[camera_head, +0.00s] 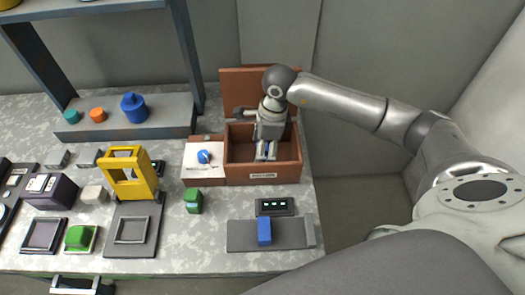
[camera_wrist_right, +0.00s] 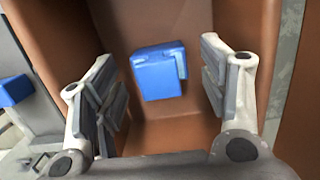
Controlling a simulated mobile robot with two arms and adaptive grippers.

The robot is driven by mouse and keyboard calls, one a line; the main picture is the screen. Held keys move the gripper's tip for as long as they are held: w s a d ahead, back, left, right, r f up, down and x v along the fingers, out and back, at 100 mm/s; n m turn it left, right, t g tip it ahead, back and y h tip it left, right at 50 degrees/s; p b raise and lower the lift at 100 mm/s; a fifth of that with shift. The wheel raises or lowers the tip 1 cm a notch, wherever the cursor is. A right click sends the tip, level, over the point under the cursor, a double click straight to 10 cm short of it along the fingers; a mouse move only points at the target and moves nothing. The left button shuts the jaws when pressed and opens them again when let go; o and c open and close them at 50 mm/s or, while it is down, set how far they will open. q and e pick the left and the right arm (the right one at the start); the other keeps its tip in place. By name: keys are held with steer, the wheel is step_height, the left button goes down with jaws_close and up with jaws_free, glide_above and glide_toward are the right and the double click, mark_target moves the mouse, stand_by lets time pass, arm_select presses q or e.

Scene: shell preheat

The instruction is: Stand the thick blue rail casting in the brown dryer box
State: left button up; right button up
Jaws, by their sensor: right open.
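The brown dryer box (camera_head: 262,171) stands open at the back right of the bench, with its lid raised behind it. My right gripper (camera_head: 265,152) reaches down into it from above. In the right wrist view, a blue casting (camera_wrist_right: 158,72) is on the floor of the box, between the open fingers (camera_wrist_right: 168,95) and apart from both. In the head view the fingers mostly hide it. A second blue block (camera_head: 264,231) stands on a grey plate in front of the box. I cannot tell which is thicker. My left gripper is out of view.
A white panel with a blue knob (camera_head: 204,156) adjoins the box on the left. A green block (camera_head: 193,201), a yellow frame (camera_head: 128,174) and a dark display with green lights (camera_head: 277,206) stand nearby. A shelf (camera_head: 125,120) is at the back left.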

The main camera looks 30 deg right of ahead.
step_height(320, 180, up, 10)
steer(key=d+b, duration=0.1)
steer(key=shift+s+d+b, duration=0.15)
steer(key=shift+s+b, duration=0.15)
steer(key=shift+s, duration=0.05)
stand_by(0.3)
